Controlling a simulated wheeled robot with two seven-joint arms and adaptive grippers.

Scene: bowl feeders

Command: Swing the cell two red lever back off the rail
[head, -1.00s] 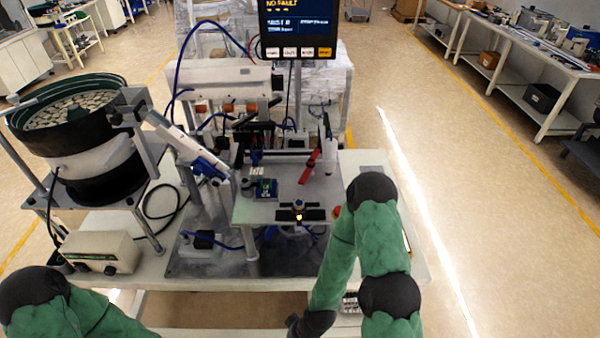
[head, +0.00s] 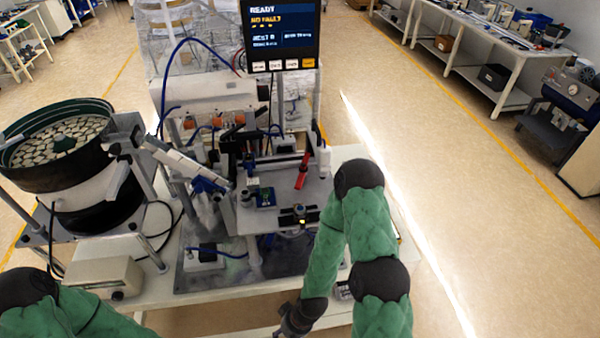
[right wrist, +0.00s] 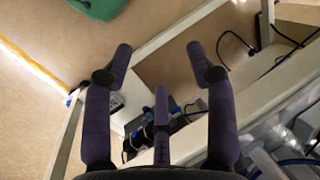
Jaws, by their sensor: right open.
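The red lever (head: 302,171) stands tilted at the right side of the grey fixture plate (head: 285,217), beside a white upright cylinder. Whether it touches the rail behind it is too small to tell. My right gripper (head: 290,330) is at the bottom edge of the head view, below and in front of the plate, well apart from the lever. In the right wrist view my right gripper (right wrist: 158,62) is open and empty, with the floor and table frame beyond its fingers. My left gripper is out of view; only part of its arm shows.
A bowl feeder (head: 62,150) with a sloping chute stands left of the plate. A grey control box (head: 100,277) sits at the table's front left. A screen (head: 281,33) reading READY and NO FAULT hangs above the back. Open floor lies to the right.

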